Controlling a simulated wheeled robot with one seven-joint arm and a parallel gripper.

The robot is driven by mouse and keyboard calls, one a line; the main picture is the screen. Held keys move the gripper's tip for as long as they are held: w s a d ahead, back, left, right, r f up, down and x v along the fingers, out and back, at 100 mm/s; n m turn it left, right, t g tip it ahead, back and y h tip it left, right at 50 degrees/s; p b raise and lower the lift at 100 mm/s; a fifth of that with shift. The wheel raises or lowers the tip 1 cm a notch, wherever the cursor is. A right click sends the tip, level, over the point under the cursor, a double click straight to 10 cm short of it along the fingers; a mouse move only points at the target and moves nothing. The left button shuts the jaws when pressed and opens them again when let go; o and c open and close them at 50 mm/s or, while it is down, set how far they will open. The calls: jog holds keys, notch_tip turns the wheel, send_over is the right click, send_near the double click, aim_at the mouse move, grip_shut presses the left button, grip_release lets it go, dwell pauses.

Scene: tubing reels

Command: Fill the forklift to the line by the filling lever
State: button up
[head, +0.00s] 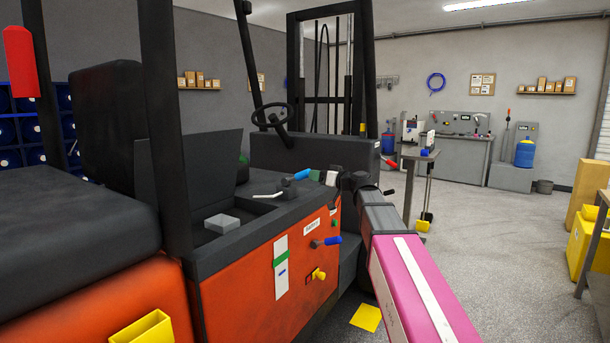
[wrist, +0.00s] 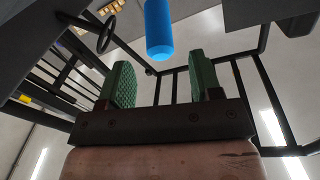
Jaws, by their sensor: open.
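The orange and black forklift (head: 262,262) fills the left and middle of the head view. A blue handle (head: 301,175) sticks up from its dark top panel. My gripper (head: 318,176) is close beside that handle. In the wrist view a blue cylindrical handle (wrist: 158,30) lies ahead of my gripper (wrist: 161,80), whose green-padded fingers are apart and empty. Another blue-handled lever (head: 327,241) is on the orange side, below a small white label too small to read. A white gauge strip (head: 281,267) carries a green band and a small blue mark below it.
A yellow knob (head: 318,274) sits low on the forklift's side, and a white-tipped lever (head: 267,196) lies on the top panel. The steering wheel (head: 272,117) and mast (head: 330,65) are beyond. Open floor (head: 500,240) lies to the right, with a yellow bin (head: 581,245) at its edge.

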aim_at(305, 173)
jog(key=x, duration=0.7)
